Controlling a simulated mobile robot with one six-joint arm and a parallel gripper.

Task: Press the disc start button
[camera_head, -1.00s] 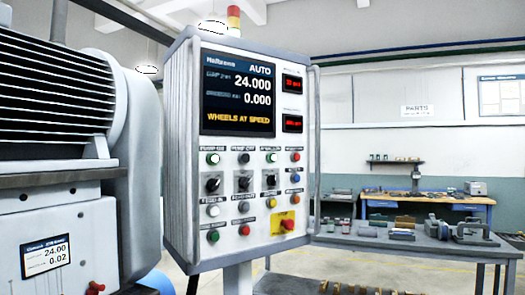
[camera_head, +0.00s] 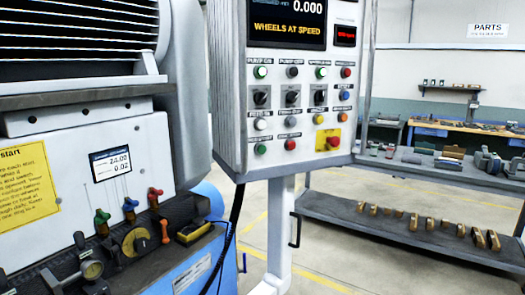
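The control panel (camera_head: 347,165) is upright on a white post in the upper middle of the view. Its screen (camera_head: 287,22) reads "WHEELS AT SPEED". The top row has a lit green button (camera_head: 260,72), a dark button, another lit green button (camera_head: 321,72) and a red button (camera_head: 346,72). Below are black selector switches, then white, grey, yellow and orange buttons. At the bottom are an unlit green button (camera_head: 260,149) and a red button (camera_head: 290,144). The small labels are too blurred to tell which is disc start. My gripper is not in view.
The grinder (camera_head: 60,150), with coloured levers, stands close on the left. A workbench (camera_head: 400,165) with parts on its shelf is behind, right. Open floor lies between post and bench.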

